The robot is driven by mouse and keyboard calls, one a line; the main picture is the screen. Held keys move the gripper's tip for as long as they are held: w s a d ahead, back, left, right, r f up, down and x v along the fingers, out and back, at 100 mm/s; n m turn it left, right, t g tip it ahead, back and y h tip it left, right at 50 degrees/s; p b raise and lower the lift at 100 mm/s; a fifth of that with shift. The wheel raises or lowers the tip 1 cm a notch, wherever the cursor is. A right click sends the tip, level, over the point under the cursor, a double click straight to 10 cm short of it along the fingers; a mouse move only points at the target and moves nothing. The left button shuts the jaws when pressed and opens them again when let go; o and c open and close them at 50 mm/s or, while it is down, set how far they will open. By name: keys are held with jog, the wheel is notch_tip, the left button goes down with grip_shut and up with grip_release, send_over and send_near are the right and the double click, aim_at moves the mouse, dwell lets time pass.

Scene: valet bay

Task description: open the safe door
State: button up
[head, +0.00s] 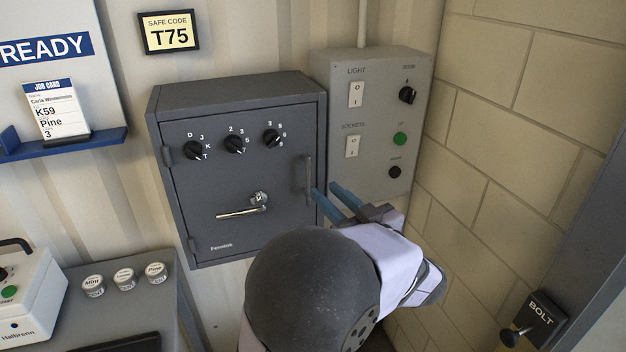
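The dark grey safe (230,165) is on the wall with its door (200,215) looking shut. Three black dials sit along the door's top: a letter dial (193,151) and two number dials (234,144) (271,139). Their exact settings are too small to read surely. Below are a silver lever (241,212), lying nearly level, and a small round lock (260,198). A vertical pull bar (308,178) is at the door's right edge. My gripper (325,188) has its two blue fingers apart, just right of the bar's lower end; I cannot tell if they touch it. It looks empty.
A sign (169,32) reads "SAFE CODE T75". A grey control box (372,175) with switches stands close right of the safe. A block wall (500,130) and a bolt (533,320) are further right. Several small tins (124,279) stand on the bench at lower left.

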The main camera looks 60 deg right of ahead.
aim_at(310, 177)
jog(key=shift+p+x, duration=1.05)
jog(key=shift+x, duration=2.45)
grip_shut()
